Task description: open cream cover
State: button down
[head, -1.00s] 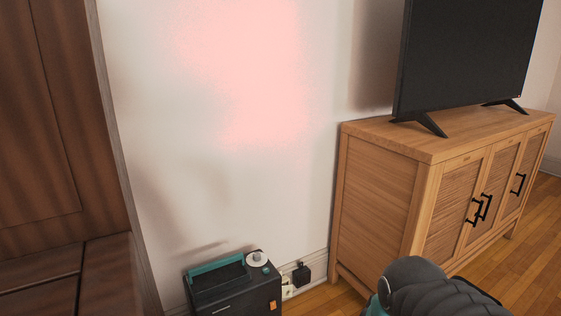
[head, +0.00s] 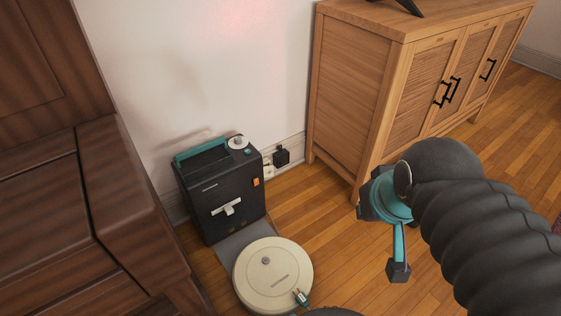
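A round cream disc-shaped machine (head: 272,272) lies on the floor in the lower middle of the head view, with its cream top facing up. A small cream plate (head: 267,166) is low on the wall, partly hidden by a black box. I cannot tell which of these is the cream cover, and no raised lid shows. My gripper (head: 398,271) seems to be at the end of my dark arm on the right, above the floor and apart from both. One teal finger with a dark tip shows. The other side is hidden, so its opening cannot be judged.
A black box with a teal handle (head: 215,190) stands against the wall, behind the cream machine. A wooden cabinet (head: 365,85) stands at right, dark wooden furniture (head: 75,215) at left.

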aim_at(268, 170)
jog(key=z, duration=0.45)
jog(key=k, duration=1.05)
jog(key=z, duration=1)
jog(key=i, duration=1.2)
jog(key=u, duration=0.45)
jog(key=i, duration=0.8)
jog(key=u, duration=1.3)
jog(key=i, duration=0.35)
jog(key=u, duration=0.3)
